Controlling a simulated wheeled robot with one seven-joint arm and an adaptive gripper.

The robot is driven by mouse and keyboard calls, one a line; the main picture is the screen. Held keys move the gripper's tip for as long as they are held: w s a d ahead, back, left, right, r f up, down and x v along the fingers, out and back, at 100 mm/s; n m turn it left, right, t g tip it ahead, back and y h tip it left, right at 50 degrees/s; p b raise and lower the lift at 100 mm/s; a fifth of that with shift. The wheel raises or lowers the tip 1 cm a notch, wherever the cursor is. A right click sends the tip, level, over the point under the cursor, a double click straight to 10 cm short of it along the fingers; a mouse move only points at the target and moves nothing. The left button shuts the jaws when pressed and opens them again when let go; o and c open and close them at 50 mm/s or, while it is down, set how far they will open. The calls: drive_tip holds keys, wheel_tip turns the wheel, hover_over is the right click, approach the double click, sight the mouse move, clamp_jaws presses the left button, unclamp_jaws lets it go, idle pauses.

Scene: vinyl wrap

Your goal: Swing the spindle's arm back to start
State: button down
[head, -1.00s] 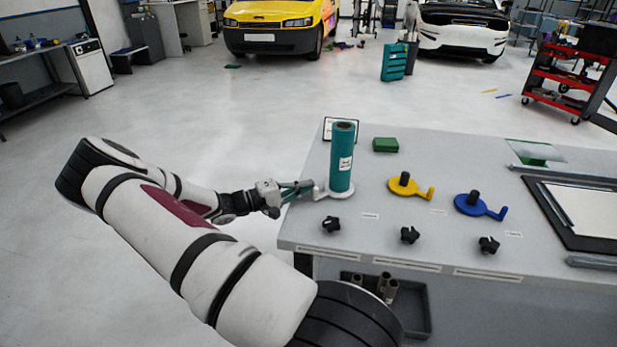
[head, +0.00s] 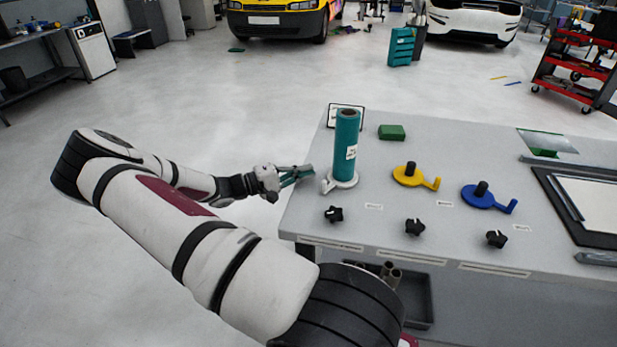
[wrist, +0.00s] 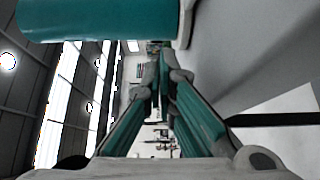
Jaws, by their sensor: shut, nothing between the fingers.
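The white spindle (head: 346,183) stands near the left edge of the grey table with an upright teal roll (head: 346,140) on it. Its short white arm (head: 327,186) points toward the front left. My gripper (head: 309,172) is shut and empty, at the table's left edge. Its teal fingertips are just left of the roll and close to the white arm; I cannot tell if they touch it. In the wrist view the shut fingers (wrist: 163,72) show below the teal roll (wrist: 95,20), which crosses the top left.
A yellow spindle (head: 405,177) and a blue spindle (head: 477,199), both without rolls, stand to the right, with black knobs (head: 414,228) in front. A black-framed board (head: 592,205) is at the right.

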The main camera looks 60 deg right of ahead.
sight(312, 186)
drive_tip(key=w+a+b, duration=0.1)
drive_tip(key=w+a, duration=0.2)
drive_tip(key=a, duration=0.6)
drive_tip(key=w+d+f+m+g+y+b, duration=0.1)
drive_tip(key=w+d+f+g+y+b, duration=0.1)
drive_tip(key=w+b, duration=0.3)
drive_tip(key=s+d+m+b, duration=0.1)
drive_tip(key=s+d+b, duration=0.1)
drive_tip(key=s+d+r+g+y+b, duration=0.1)
drive_tip(key=s+d+b, duration=0.1)
drive_tip(key=s+d, duration=0.1)
drive_tip(key=s+d+r+m+g+y+b, duration=0.1)
drive_tip(key=s+d+b, duration=0.1)
drive_tip(key=s+d, duration=0.1)
drive_tip(key=shift+s+d+m, duration=0.25)
drive_tip(key=shift+m, duration=0.05)
drive_tip(key=shift+s+a, duration=1.05)
drive_tip(key=shift+a, duration=0.1)
drive_tip(key=shift+s+a, duration=0.25)
drive_tip(key=shift+s, duration=0.05)
